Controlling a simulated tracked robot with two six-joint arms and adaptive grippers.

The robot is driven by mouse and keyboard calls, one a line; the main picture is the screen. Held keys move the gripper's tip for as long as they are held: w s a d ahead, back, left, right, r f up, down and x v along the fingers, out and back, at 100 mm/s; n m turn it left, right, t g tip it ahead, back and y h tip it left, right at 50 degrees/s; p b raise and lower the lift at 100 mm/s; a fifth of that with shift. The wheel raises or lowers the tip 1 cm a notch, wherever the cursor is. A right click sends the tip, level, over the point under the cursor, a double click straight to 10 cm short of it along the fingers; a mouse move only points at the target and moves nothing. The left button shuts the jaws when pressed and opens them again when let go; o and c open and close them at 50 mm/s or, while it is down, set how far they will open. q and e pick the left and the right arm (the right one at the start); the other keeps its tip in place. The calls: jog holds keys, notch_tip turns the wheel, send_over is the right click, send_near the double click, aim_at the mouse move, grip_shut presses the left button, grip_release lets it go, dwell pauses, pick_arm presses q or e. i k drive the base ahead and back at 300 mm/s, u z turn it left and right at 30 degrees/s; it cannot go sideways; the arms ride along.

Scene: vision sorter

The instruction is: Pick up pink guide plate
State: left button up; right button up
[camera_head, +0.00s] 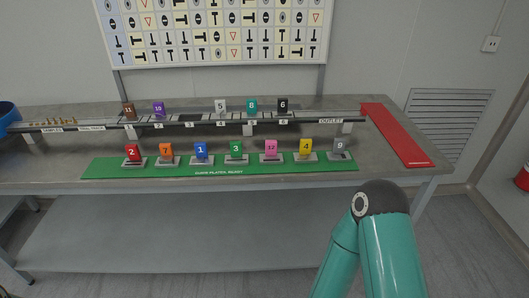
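The pink guide plate (271,147), numbered 12, stands upright in a grey holder on the green mat (220,173) near the table's front edge. A green plate (236,148) numbered 3 stands to its left and a yellow plate (306,147) numbered 4 to its right. One of my teal arms is at the lower right, with its elbow in front of the table's right part. Neither of my grippers shows in the view.
More plates stand in the front row, from red (133,152) to grey (340,146). Behind it a rail (185,121) holds several numbered plates. A red strip (396,135) lies on the right of the table (72,146). A symbol board (215,30) is on the wall.

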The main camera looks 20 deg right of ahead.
aim_at(271, 156)
jog(key=i, duration=0.85)
jog(key=z, duration=0.05)
